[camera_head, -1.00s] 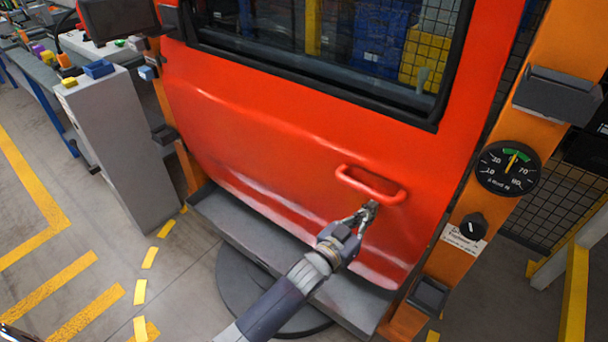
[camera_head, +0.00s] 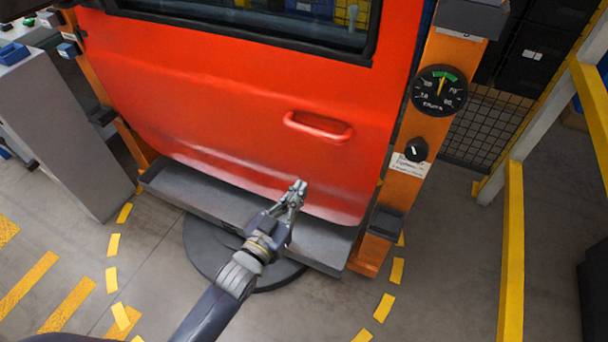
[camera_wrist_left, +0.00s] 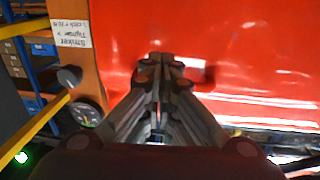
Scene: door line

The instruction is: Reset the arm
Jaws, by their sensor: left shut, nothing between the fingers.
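My left gripper (camera_head: 295,190) is in the head view in front of the lower part of a red door (camera_head: 215,115). Its fingers are together and hold nothing. The door's red handle (camera_head: 318,126) is above and a little right of the fingertips, apart from them in the head view. In the left wrist view my shut fingers (camera_wrist_left: 160,62) point toward the red door panel (camera_wrist_left: 255,55). My right gripper is not in view.
An orange post (camera_head: 408,150) with a round gauge (camera_head: 439,91) and a black knob (camera_head: 416,149) stands right of the door. A grey ledge (camera_head: 200,205) runs under the door. A grey cabinet (camera_head: 62,130) stands at left. Yellow rails (camera_head: 512,250) are at right; floor between is clear.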

